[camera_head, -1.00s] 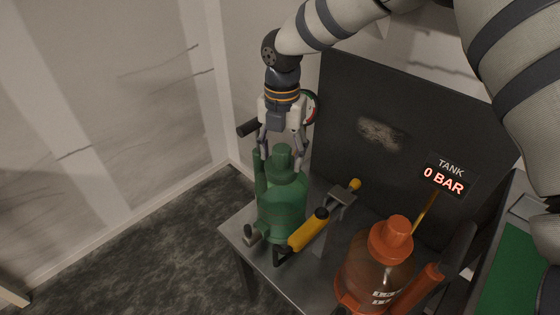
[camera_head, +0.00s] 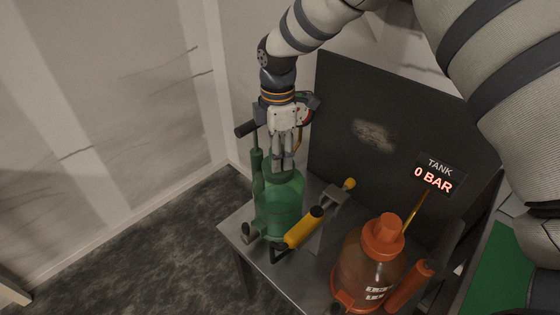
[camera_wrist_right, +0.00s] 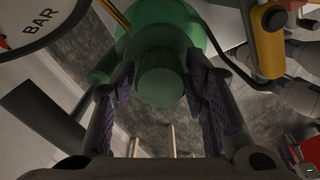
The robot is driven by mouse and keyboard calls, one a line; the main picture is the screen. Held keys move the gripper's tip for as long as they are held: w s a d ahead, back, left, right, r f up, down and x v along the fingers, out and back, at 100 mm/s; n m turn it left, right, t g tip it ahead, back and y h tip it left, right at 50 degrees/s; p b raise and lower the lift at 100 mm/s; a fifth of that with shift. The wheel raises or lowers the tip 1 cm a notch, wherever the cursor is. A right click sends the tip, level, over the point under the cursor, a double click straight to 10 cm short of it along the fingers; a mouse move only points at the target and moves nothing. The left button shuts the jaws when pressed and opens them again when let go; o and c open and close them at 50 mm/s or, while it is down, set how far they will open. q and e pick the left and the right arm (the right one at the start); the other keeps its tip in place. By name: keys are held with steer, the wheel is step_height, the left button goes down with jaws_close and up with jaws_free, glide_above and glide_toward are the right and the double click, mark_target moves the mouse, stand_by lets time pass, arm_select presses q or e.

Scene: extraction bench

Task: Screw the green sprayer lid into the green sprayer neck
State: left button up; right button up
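The green sprayer (camera_head: 279,207) stands upright at the left end of the grey table. My right gripper (camera_head: 282,166) is over its top, pointing down, with its fingers reaching down to the neck. In the head view the fingers hide most of the green lid. In the right wrist view the round green lid (camera_wrist_right: 161,84) sits on top of the green sprayer body (camera_wrist_right: 160,15), between the two finger pads. A gap shows beside the lid, so the gripper is open around it. I cannot tell how deep the lid sits in the neck. My left gripper is not in view.
An orange sprayer (camera_head: 368,265) stands at the right front of the table. A yellow-handled tool (camera_head: 304,229) lies beside the green sprayer. A dark panel (camera_head: 400,125) with a "TANK 0 BAR" display (camera_head: 435,175) stands behind. A dial gauge (camera_wrist_right: 35,18) is close to my right gripper.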

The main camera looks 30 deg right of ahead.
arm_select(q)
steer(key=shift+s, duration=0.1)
arm_select(e)
steer(key=shift+o, duration=0.4)
steer(key=shift+f, duration=0.2)
steer(key=n, duration=0.3)
steer(key=shift+f, duration=0.1)
steer(key=n, duration=0.3)
steer(key=shift+s+f+b, duration=0.1)
steer(key=shift+b, duration=0.25)
steer(key=n, duration=0.5)
steer(key=shift+n, duration=0.4)
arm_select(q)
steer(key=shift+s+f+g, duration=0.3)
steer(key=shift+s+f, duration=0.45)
arm_select(e)
steer(key=shift+r, duration=0.25)
